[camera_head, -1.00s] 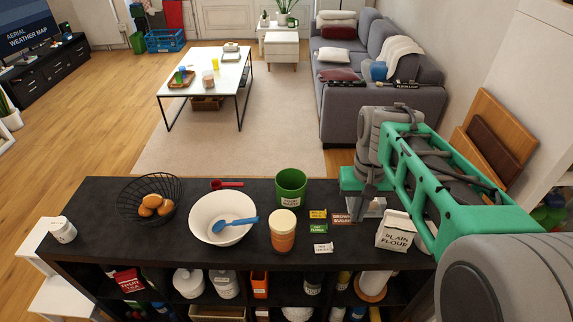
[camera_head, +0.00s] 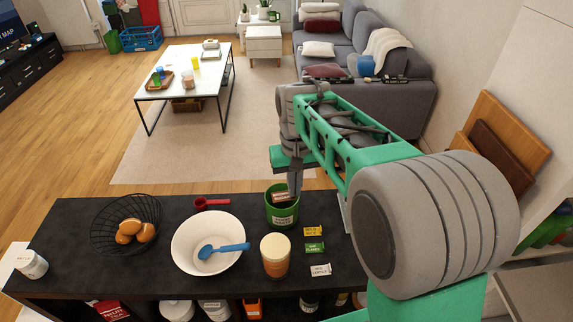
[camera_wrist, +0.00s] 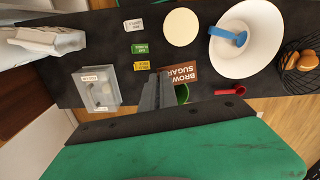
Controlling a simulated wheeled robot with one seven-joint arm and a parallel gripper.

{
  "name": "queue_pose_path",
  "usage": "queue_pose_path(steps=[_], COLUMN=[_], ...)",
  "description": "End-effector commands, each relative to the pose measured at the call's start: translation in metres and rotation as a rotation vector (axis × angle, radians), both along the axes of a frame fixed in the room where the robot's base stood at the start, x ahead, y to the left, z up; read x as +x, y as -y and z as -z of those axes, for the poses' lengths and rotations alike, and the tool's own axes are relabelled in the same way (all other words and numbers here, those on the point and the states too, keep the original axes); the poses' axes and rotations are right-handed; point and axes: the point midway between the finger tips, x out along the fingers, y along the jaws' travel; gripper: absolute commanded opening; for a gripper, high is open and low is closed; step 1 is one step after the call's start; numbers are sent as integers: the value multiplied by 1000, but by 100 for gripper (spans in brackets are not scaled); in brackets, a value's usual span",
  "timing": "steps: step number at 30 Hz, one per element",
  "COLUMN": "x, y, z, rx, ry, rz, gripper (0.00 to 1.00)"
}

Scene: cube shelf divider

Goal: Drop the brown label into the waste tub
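The brown label (camera_head: 281,197), reading "brown sugar" in the wrist view (camera_wrist: 180,72), is held at the tips of my gripper (camera_head: 295,187). In the wrist view my gripper (camera_wrist: 160,92) has its fingers together on the label's edge. The green tub (camera_head: 283,218) stands upright on the black shelf top. In the head view the label and fingertips overlap the tub's mouth; how far above or inside it they are is hard to tell. In the wrist view the tub (camera_wrist: 183,94) is mostly hidden behind the label and fingers.
Near the tub are an orange jar (camera_head: 275,257), a white bowl (camera_head: 190,240) with a blue spoon, a red scoop (camera_head: 212,204) and several small labels (camera_head: 314,248). A clear container (camera_wrist: 98,86) and a flour bag (camera_wrist: 48,40) show in the wrist view. A wire egg basket (camera_head: 105,238) stands left.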

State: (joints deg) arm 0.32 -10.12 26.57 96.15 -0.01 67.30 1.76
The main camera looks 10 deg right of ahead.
Motion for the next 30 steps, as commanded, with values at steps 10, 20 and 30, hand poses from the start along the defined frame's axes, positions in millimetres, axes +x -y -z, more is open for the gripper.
queue_pose_path(steps=[10,20,30], x=[116,124,123], y=[24,24,23], z=[79,103,150], rx=[0,0,0], ry=[-3,-2,-2], rz=[157,167,165], gripper=[0,0,0])
